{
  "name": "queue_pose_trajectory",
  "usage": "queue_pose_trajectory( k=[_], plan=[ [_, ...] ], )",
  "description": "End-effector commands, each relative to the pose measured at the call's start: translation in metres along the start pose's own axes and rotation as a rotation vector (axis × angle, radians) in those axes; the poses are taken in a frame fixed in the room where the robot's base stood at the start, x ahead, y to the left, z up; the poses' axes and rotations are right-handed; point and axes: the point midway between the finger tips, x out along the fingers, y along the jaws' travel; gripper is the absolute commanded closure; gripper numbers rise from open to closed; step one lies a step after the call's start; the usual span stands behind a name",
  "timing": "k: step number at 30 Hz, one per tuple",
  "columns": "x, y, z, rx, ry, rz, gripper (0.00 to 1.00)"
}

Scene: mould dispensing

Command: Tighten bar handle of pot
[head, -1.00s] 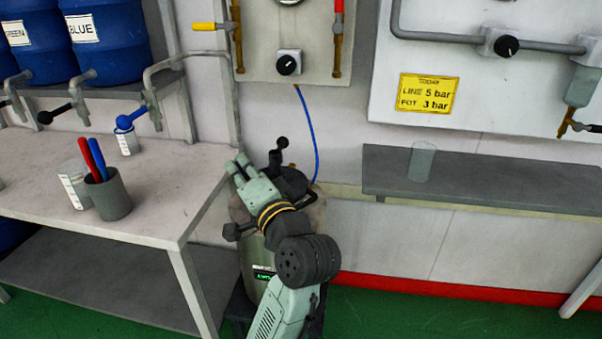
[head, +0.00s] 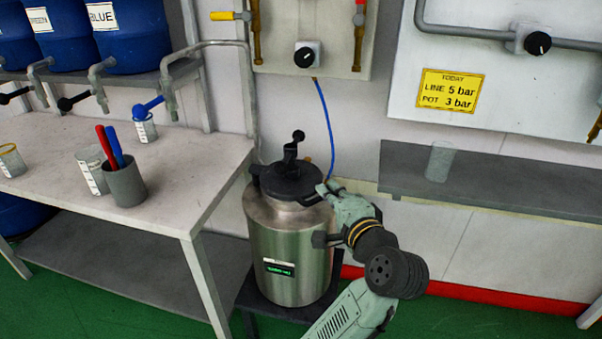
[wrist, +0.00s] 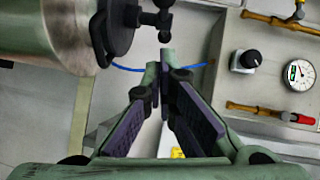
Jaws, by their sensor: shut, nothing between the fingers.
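The steel pot (head: 290,245) stands upright on a low dark stand, with a black lid (head: 290,182) and a black bar handle (head: 292,148) rising from the lid's middle. In the wrist view the pot (wrist: 55,30) is at the upper left and the bar handle (wrist: 160,20) at the top, ahead of the fingertips. My gripper (head: 328,188) is at the right side of the lid, lower than the bar handle and apart from it. In the wrist view its fingers (wrist: 163,68) are shut with nothing between them.
A bench (head: 165,205) with cups and a pen holder (head: 125,185) stands left of the pot. A blue hose (head: 329,130) hangs behind it. A grey shelf (head: 500,185) bearing a clear cup (head: 440,160) is on the right wall.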

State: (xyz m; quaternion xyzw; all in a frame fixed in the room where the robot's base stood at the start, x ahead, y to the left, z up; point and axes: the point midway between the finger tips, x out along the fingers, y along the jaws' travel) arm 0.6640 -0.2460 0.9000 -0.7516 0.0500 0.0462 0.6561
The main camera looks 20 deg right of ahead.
Motion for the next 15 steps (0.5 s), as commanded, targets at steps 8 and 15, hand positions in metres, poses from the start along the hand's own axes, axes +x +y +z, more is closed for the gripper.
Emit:
queue_pose_trajectory(
  k=[8, 15],
  plan=[
    [0.061, -0.003, 0.001, 0.002, -0.006, 0.002, 1.0],
    [0.094, -0.001, 0.018, -0.001, -0.004, 0.002, 1.0]
  ],
)
